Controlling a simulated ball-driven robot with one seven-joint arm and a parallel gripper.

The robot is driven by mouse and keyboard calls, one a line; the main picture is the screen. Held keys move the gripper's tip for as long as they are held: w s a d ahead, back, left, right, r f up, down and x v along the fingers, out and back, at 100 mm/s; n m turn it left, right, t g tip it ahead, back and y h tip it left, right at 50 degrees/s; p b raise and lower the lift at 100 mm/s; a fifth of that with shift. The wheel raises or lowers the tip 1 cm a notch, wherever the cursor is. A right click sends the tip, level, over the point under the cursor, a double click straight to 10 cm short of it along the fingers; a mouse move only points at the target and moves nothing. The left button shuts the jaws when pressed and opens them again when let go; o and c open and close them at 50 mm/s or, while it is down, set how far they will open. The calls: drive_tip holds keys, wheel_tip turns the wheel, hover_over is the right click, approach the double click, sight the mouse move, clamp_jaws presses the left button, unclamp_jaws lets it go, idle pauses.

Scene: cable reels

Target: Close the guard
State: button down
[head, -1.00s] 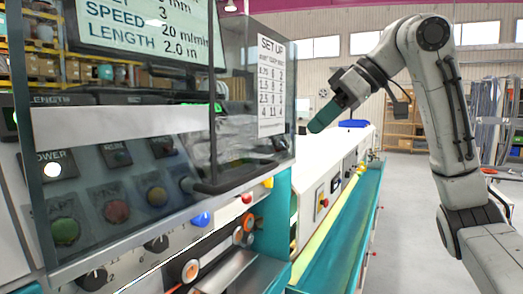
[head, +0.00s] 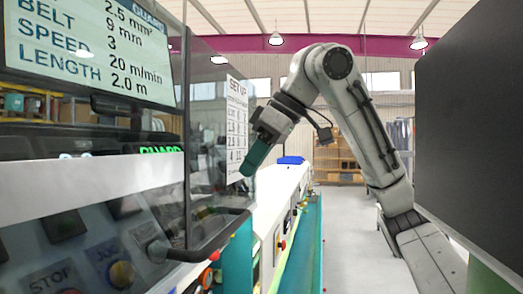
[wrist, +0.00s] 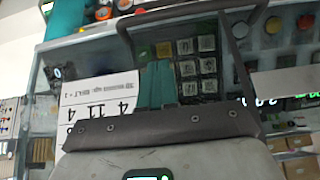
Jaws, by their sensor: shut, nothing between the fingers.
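The guard (head: 208,120) is a clear panel with dark edges in front of the machine's controls, at the left of the head view. A dark bar handle (head: 222,238) runs along its lower right part. In the wrist view a dark bar handle (wrist: 185,12) crosses the top, above a keypad. My gripper (head: 252,162) has teal fingers, shut and empty, pointing down and left beside the setup card at the guard's right edge. In the wrist view the gripper (wrist: 157,82) lies below the bar. I cannot tell whether the fingers touch the panel.
The setup card (head: 237,128) is by the guard's right edge. A display (head: 90,45) and buttons sit at the left. A teal-edged bench (head: 300,235) runs back beside the machine. A large dark panel (head: 470,130) stands close on the right. Floor between is clear.

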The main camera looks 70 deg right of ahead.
drive_tip(key=x, duration=0.3)
drive_tip(key=shift+f, duration=0.2)
drive_tip(key=shift+s+f, duration=0.15)
drive_tip(key=shift+f, duration=2.1)
